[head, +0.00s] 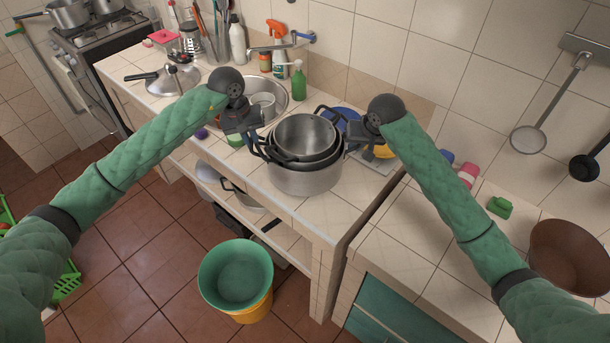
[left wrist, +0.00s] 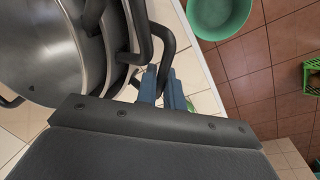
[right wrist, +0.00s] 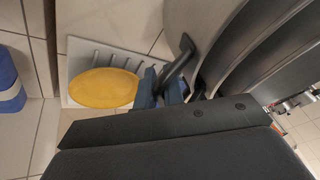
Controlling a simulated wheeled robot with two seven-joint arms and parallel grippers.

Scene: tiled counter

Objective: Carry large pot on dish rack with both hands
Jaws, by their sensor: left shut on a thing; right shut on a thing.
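The large silver pot (head: 305,182) is at the front right part of the tiled counter, upright, with smaller pots nested inside it. I cannot tell whether its base touches the tiles. My left gripper (head: 257,142) is shut on a dark handle at its left side; the handle also shows in the left wrist view (left wrist: 164,50). My right gripper (head: 350,137) is shut on the dark handle at the right side, seen in the right wrist view (right wrist: 179,68). The light grey slatted dish rack (right wrist: 115,58) lies just beside the pot, with a yellow oval plate (right wrist: 104,88) on it.
A sink (head: 270,92) is behind the left gripper, with a green bottle (head: 299,82) nearby. A blue dish (head: 345,115) is behind the pot. The lower counter at right holds a brown bowl (head: 568,255).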

